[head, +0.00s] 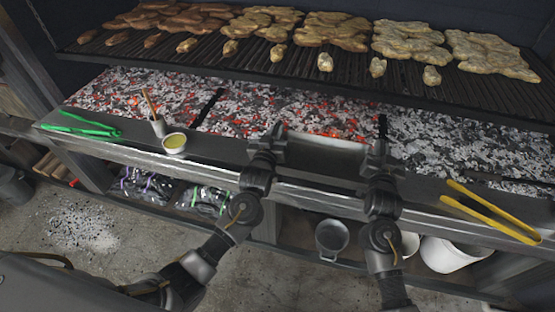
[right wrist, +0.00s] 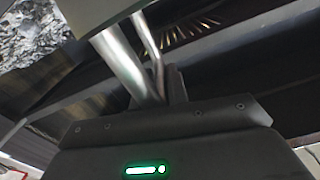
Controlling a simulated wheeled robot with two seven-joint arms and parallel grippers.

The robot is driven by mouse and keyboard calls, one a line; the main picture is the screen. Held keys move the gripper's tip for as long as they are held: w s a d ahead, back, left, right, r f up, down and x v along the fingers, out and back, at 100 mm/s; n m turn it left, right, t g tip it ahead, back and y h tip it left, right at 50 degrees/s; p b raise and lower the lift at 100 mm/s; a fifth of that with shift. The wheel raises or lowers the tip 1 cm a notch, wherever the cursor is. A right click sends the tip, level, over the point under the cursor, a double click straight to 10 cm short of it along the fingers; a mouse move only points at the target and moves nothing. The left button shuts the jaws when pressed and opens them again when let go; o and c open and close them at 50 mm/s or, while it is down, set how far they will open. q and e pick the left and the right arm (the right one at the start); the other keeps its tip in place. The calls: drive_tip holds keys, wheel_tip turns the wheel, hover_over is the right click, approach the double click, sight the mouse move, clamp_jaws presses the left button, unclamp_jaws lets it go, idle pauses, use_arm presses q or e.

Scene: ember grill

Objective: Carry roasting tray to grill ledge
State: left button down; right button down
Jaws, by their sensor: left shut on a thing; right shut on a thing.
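The roasting tray (head: 322,157), a shallow grey metal pan, is level between my two grippers, over the grill ledge (head: 222,148) in the head view. I cannot tell whether it touches the ledge. My left gripper (head: 274,142) is shut on the tray's left end. My right gripper (head: 378,156) is shut on its right end. In the right wrist view, shiny metal bars (right wrist: 124,66) run into my right gripper (right wrist: 172,92); its fingertips are mostly hidden.
On the ledge, green tongs (head: 85,125), a cup with a brush (head: 158,126) and a sauce bowl (head: 175,143) lie left; yellow tongs (head: 492,212) lie right. Glowing coals (head: 290,115) lie behind, under a grate with meat (head: 330,30). A pot (head: 332,238) stands below.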

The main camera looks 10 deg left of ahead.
use_arm(q)
drive_tip(key=shift+d+r, duration=0.1)
drive_tip(key=shift+r, duration=0.6)
use_arm(e)
drive_tip(key=shift+r, duration=0.7)
use_arm(q)
drive_tip(key=shift+s+d, duration=0.1)
use_arm(e)
drive_tip(key=shift+f, duration=0.1)
use_arm(q)
drive_tip(key=shift+f, duration=0.2)
use_arm(e)
drive_tip(key=shift+f, duration=0.1)
use_arm(q)
drive_tip(key=shift+f, duration=0.1)
use_arm(e)
drive_tip(key=shift+f, duration=0.1)
